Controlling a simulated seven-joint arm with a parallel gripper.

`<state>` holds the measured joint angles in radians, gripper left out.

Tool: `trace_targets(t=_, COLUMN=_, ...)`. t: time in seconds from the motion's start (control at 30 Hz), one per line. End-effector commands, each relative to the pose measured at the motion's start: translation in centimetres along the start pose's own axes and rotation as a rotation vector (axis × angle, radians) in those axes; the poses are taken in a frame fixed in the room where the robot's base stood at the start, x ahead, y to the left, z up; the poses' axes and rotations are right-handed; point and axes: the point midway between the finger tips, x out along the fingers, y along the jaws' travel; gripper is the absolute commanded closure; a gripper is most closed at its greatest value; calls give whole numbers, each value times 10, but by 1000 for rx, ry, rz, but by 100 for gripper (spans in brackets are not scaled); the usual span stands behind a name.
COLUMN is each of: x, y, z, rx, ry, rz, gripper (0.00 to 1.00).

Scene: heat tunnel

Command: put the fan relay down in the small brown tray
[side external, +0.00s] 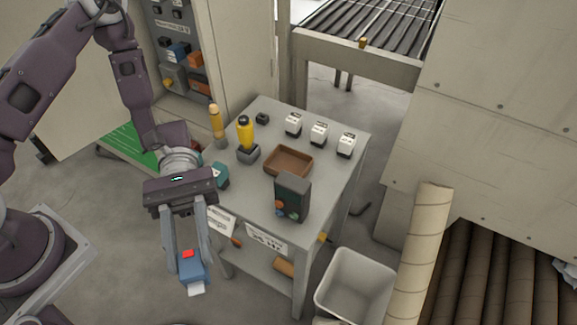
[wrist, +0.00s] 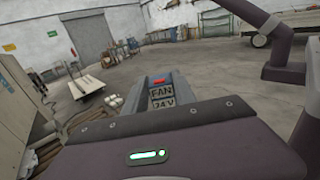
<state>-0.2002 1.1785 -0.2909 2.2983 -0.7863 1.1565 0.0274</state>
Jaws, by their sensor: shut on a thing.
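The fan relay (side external: 191,270) is a blue block with a red top spot and a pale lower end. My gripper (side external: 188,262) is shut on it and holds it in the air, in front of and left of the small table. The small brown tray (side external: 291,173) lies on the middle of the table top, up and right of my gripper. It looks empty. The tray is not visible in the wrist view.
The grey table (side external: 250,185) also holds a dark box with buttons (side external: 292,198) in front of the tray, several white blocks (side external: 318,134) behind it, and a yellow-topped tool (side external: 245,135) left of it. A pale bin (side external: 352,285) stands on the floor at the right.

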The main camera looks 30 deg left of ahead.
Motion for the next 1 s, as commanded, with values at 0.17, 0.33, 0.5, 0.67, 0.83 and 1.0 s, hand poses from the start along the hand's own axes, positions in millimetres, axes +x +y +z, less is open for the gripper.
trace_targets(t=0.17, x=51, y=-63, z=-24, rx=-1, ry=0, rz=-463, gripper=100)
trace_targets(t=0.33, x=63, y=-117, z=-52, rx=-2, ry=0, rz=-861, gripper=100)
trace_targets(t=0.5, x=42, y=-166, z=-86, rx=-4, ry=1, rz=-1282, gripper=100)
trace_targets(t=0.67, x=-13, y=-195, z=-114, rx=-5, ry=-1, rz=-1650, gripper=100)
trace_targets(t=0.83, x=-90, y=-201, z=-130, rx=-5, ry=-1, rz=-1979, gripper=100)
trace_targets(t=1.0, x=-181, y=-182, z=-129, rx=-4, ry=0, rz=-2306, gripper=100)
